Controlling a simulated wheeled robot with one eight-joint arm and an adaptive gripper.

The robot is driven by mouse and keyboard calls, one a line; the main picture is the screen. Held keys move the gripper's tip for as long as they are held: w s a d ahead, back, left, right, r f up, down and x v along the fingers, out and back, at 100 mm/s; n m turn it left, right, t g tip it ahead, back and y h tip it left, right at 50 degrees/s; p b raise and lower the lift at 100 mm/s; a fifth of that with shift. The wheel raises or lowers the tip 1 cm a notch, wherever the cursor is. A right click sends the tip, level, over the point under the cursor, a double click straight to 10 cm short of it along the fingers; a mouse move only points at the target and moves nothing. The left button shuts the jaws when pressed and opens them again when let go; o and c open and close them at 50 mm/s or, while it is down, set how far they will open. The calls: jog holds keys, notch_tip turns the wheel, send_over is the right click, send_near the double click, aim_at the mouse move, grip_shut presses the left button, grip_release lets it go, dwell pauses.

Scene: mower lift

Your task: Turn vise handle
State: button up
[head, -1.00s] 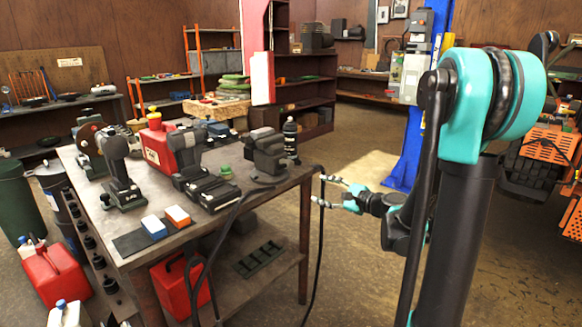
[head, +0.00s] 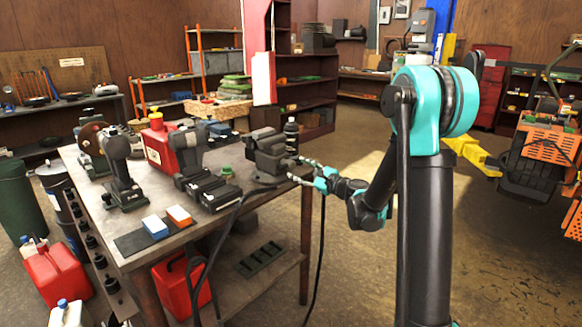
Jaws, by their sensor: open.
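The dark grey vise (head: 268,153) stands at the right end of the workbench (head: 225,228). Its handle is small and dark at the vise's right side, and I cannot make it out clearly. My gripper (head: 299,171) is open at the right edge of the bench, close beside the vise's right side. Its fingers point left toward the vise. I cannot tell whether the handle lies between the fingers or whether they touch it.
A black bottle (head: 291,134) stands just behind the vise. Cordless drills (head: 122,172) and a red can (head: 158,146) stand further left on the bench. A black cable hangs down in front. An orange mower (head: 548,150) is at the right. The floor behind my arm is clear.

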aim_at(293, 166)
jog(key=shift+x, duration=2.4)
jog(key=c, duration=1.2)
